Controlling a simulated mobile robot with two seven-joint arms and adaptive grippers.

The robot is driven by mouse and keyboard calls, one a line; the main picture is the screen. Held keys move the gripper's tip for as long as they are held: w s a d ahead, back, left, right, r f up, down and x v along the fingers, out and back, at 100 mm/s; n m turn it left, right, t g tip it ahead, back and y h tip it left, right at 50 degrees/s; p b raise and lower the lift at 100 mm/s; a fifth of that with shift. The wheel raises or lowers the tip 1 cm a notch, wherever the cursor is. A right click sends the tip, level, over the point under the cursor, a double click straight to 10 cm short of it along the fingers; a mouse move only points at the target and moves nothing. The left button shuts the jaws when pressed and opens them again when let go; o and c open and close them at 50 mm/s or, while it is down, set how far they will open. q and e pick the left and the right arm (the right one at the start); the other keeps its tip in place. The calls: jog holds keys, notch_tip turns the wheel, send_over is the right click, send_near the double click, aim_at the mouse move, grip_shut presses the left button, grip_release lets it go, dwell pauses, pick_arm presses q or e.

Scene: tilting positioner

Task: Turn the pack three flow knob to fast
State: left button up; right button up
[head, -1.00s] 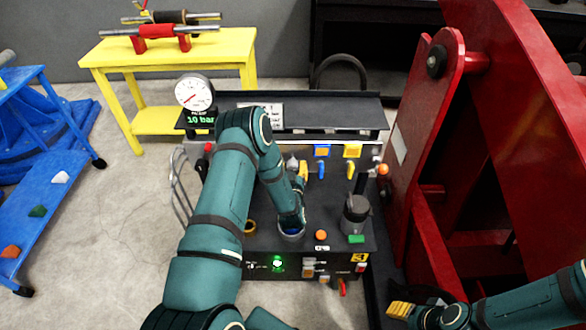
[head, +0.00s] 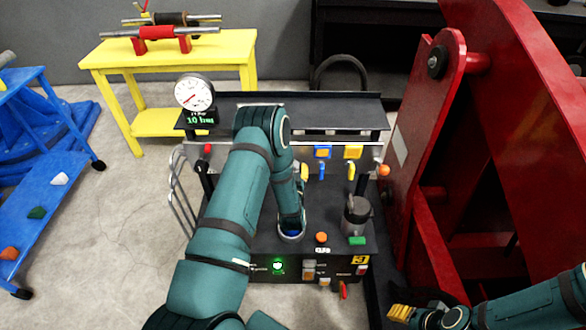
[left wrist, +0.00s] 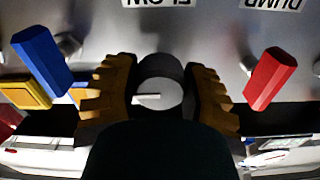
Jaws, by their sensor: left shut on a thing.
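The flow knob (left wrist: 168,96) is a dark round knob with a grey face and a white pointer line; the line points left in the left wrist view. It sits under an upside-down FLOW label (left wrist: 157,3). My left gripper (left wrist: 160,100) has its ribbed yellow fingers on both sides of the knob, shut on it. The pack (head: 330,262) carries a yellow 3 sign (head: 361,259). My right gripper (head: 400,312) is low at the right, its opening unclear.
A blue lever (left wrist: 42,60) and a red lever (left wrist: 270,78) flank the gripper. A gauge (head: 194,93) stands above a 10 bar readout. On the pack are an orange button (head: 321,238) and a grey canister (head: 356,216). A red frame (head: 425,150) rises close on the right.

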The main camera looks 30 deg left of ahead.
pick_arm(q)
jog(key=o, duration=1.2)
jog(key=shift+s, duration=0.1)
jog(key=v, duration=1.2)
